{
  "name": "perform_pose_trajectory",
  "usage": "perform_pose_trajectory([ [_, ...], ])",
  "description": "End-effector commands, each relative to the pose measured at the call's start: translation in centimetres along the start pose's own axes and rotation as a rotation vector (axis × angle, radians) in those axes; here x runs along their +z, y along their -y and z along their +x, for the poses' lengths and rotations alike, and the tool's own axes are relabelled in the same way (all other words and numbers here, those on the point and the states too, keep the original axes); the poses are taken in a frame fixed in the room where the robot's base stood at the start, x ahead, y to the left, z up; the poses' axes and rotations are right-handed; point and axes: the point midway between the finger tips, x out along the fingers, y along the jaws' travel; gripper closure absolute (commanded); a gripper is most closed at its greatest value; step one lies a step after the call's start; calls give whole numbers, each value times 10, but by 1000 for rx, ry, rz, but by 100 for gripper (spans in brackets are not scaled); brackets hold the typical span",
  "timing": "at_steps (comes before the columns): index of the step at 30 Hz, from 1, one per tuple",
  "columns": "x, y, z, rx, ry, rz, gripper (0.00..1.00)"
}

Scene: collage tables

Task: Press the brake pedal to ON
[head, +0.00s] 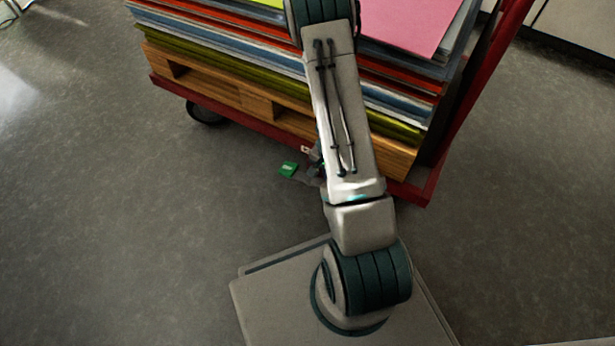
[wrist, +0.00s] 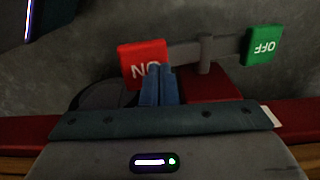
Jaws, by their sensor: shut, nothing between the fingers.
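The brake pedal is a rocker bar (wrist: 183,53) with a red ON pad (wrist: 141,60) at one end and a green OFF pad (wrist: 263,46) at the other. Both labels look upside down in the wrist view. The green pad also shows in the head view (head: 288,169), low beside the cart, left of my arm. My gripper (wrist: 160,70) is shut and empty. Its blue fingertips overlap the lower right edge of the red pad in the wrist view. I cannot tell whether they touch it. My arm hides the gripper in the head view.
The red cart (head: 272,128) carries a wooden pallet (head: 220,84) and stacked coloured sheets (head: 410,25). A black wheel (head: 207,112) is under its left side, and its red handle post (head: 480,85) rises at the right. The grey floor (head: 110,200) is clear on the left.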

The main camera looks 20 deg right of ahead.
Motion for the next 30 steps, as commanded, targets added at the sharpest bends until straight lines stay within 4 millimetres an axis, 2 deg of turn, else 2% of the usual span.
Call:
perform_pose_trajectory([
  [30, 0, 1, 16, -1, 0, -2, 100],
])
